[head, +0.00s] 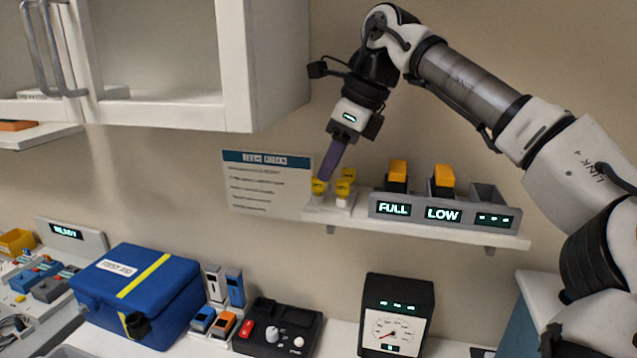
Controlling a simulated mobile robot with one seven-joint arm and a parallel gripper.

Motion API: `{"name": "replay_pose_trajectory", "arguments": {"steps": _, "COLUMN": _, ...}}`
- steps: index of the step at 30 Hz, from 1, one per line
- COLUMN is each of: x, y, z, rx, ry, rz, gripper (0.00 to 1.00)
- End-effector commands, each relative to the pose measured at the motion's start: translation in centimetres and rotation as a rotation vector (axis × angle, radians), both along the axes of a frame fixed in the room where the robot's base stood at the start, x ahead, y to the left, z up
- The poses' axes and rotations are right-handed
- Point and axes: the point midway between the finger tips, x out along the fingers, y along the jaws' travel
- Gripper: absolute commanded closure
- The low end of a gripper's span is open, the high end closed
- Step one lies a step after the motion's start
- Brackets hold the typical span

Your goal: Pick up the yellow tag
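Small yellow tags stand on white bases at the left end of the wall shelf (450,233). One yellow tag (318,186) is at the left, another (342,188) is just right of it, and a third (348,174) is behind. My gripper (326,177) points down from above, its tip at the left tag in the picture. A purple, bar-like part extends below the gripper's white body. I cannot tell whether it is the fingers or something held, nor whether it touches a tag.
A charger rack (437,227) with orange-topped units (397,171) and an empty right slot stands right of the tags. An open white cabinet (236,75) hangs at upper left. A sign (265,190) is behind the shelf's left end. Below are a blue first aid box (150,290) and a gauge (395,322).

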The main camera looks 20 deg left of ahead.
Motion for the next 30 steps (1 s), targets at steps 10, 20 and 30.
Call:
{"name": "replay_pose_trajectory", "arguments": {"steps": 10, "x": 0.0, "y": 1.3, "z": -3.3, "rx": 0.000, "ry": 0.000, "rz": -0.001, "gripper": 0.62}}
{"name": "replay_pose_trajectory", "arguments": {"steps": 20, "x": 0.0, "y": 1.3, "z": -3.3, "rx": 0.000, "ry": 0.000, "rz": -0.001, "gripper": 0.81}}
{"name": "replay_pose_trajectory", "arguments": {"steps": 30, "x": 0.0, "y": 1.3, "z": -3.2, "rx": 0.000, "ry": 0.000, "rz": -0.001, "gripper": 1.00}}
